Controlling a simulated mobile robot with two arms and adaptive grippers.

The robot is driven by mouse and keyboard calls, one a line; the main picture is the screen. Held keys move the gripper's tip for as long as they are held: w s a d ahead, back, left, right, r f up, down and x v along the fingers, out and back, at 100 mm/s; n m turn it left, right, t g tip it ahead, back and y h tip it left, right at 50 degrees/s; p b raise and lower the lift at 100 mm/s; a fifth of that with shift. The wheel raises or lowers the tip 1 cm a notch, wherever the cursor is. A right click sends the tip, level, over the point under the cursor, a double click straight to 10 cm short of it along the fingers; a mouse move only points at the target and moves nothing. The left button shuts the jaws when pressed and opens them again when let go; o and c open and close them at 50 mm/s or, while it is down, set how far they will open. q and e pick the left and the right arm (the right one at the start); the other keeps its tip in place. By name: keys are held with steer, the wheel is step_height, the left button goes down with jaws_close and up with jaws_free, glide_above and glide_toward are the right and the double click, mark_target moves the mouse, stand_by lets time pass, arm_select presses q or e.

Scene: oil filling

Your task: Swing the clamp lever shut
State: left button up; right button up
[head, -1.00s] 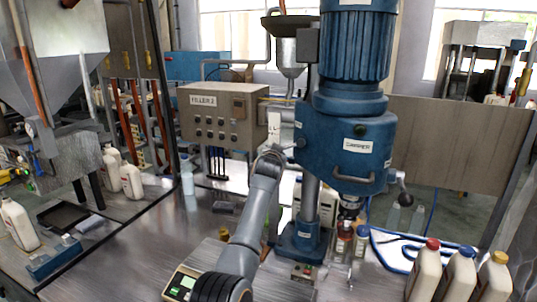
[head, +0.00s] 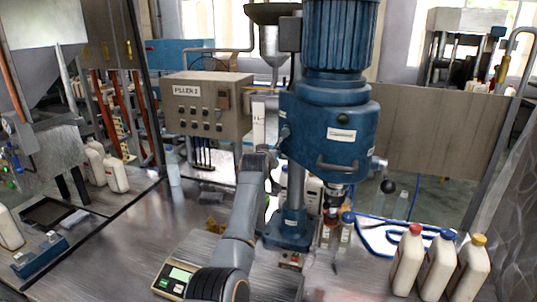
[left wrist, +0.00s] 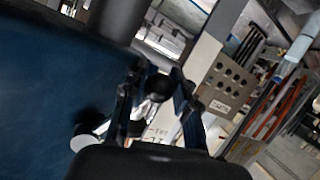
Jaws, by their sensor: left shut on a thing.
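The blue machine (head: 325,115) stands on a column in the middle of the head view. My left gripper (head: 268,157) is at the left side of its housing, its fingers small and partly hidden. In the left wrist view, the fingers of my left gripper (left wrist: 158,78) are on both sides of a black ball knob (left wrist: 158,88), shut on it. I take this knob to be the clamp lever's; its arm is mostly hidden. The blue housing (left wrist: 50,85) fills the left of that view. My right gripper is not in view.
A second black-knobbed handle (head: 388,186) sticks out on the machine's right. Bottles (head: 440,265) stand at front right. A scale (head: 175,278) is at the bottom. The bench left of my arm has bare room.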

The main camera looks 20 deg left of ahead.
arm_select(q)
steer(key=shift+w+d+r, duration=0.1)
steer(key=shift+r, duration=0.15)
steer(key=o, duration=0.6)
steer(key=shift+o, duration=0.9)
steer(key=shift+d+f, duration=0.1)
steer(key=shift+f, duration=0.05)
